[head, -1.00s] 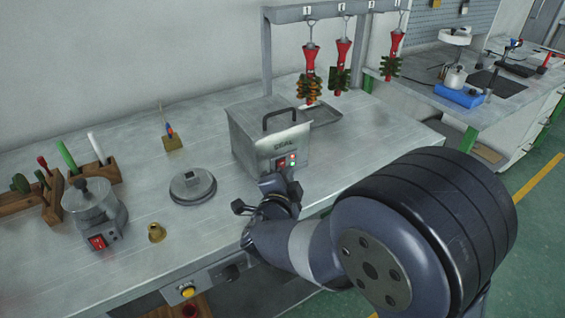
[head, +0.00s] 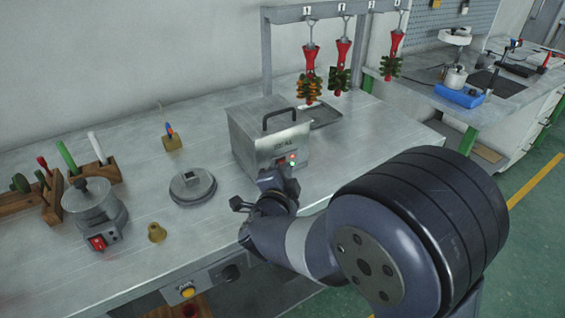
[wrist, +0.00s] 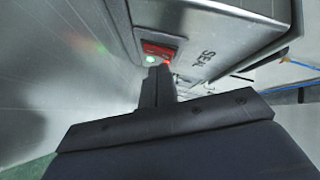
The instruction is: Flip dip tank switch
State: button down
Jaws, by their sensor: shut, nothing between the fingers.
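The dip tank (head: 240,138) is a grey metal box with a black lid handle, standing on the metal bench in the middle of the head view. Its front panel has a red switch and a small green light; in the wrist view the red switch (wrist: 158,49) shows just ahead of the fingers, with the green light at its lower left edge. My gripper (wrist: 161,72) is shut and empty, its tips at the lower edge of the switch; I cannot tell whether they touch it. In the head view my gripper (head: 279,172) covers part of the panel.
A round pot with a red switch (head: 95,208), a brass piece (head: 157,233) and a round metal block (head: 192,186) stand to the left. Red holders with wax pieces (head: 310,75) hang from a rack behind the tank, above a shallow tray (head: 327,116).

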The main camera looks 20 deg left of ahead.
jog(key=shift+w+a, duration=0.2)
dwell(0.3)
jog(key=shift+s, duration=0.1)
jog(key=shift+s+d+b, duration=0.3)
jog(key=shift+s+d, duration=0.1)
jog(key=shift+d, duration=0.1)
jog(key=shift+f, duration=0.1)
jog(key=shift+s+d+f+b, duration=0.15)
jog(key=shift+s+d+b, duration=0.3)
jog(key=shift+s+d, duration=0.45)
jog(key=shift+s+d+f+b, duration=0.1)
jog(key=shift+s+d+b, duration=0.3)
jog(key=shift+s+d, duration=0.45)
jog(key=shift+w+d, duration=0.15)
